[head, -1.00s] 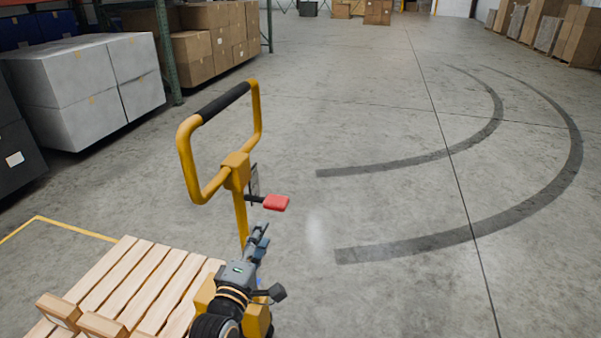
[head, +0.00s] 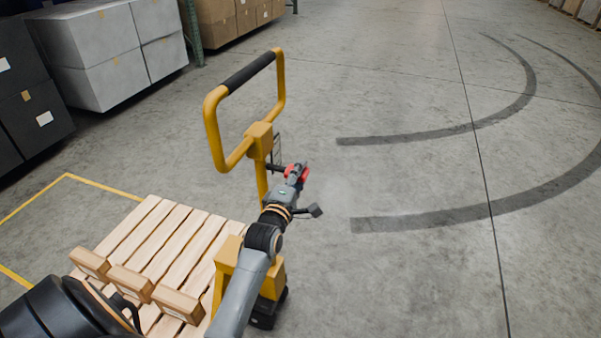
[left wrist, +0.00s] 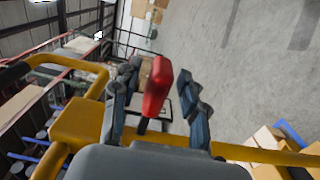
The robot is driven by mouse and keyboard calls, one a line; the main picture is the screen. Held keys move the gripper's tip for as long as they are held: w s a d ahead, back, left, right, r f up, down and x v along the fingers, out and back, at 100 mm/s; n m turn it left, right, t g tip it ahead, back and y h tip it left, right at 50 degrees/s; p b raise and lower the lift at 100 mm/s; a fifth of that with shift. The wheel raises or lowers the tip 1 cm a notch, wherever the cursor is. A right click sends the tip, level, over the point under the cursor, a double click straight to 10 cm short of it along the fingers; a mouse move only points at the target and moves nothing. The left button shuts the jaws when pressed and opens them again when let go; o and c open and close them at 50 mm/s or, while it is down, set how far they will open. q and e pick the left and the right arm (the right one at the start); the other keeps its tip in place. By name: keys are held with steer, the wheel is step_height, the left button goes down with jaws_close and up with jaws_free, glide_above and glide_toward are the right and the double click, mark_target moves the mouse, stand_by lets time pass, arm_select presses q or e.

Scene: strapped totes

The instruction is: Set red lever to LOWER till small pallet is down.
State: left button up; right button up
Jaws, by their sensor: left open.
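The red lever (head: 303,173) sticks out to the right of the yellow pallet jack's handle post (head: 262,178). In the left wrist view the red lever (left wrist: 156,88) stands between the two fingers of my left gripper (left wrist: 158,105), which is open around it. I cannot tell whether a finger touches it. In the head view my left gripper (head: 296,176) covers part of the lever. The small wooden pallet (head: 165,240) is at the jack's base, left of my arm. Its height above the floor is hard to tell. My right gripper is not in view.
The jack's yellow loop handle (head: 211,125) with a black grip rises above the lever. White boxes (head: 110,60) and dark boxes (head: 30,100) stand at the left. Yellow floor lines (head: 105,187) lie beside the pallet. The floor at the right is clear, with dark curved tyre marks.

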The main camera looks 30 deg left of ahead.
arm_select(q)
steer(key=shift+w+a, duration=0.1)
steer(key=shift+w, duration=0.35)
steer(key=shift+c, duration=0.3)
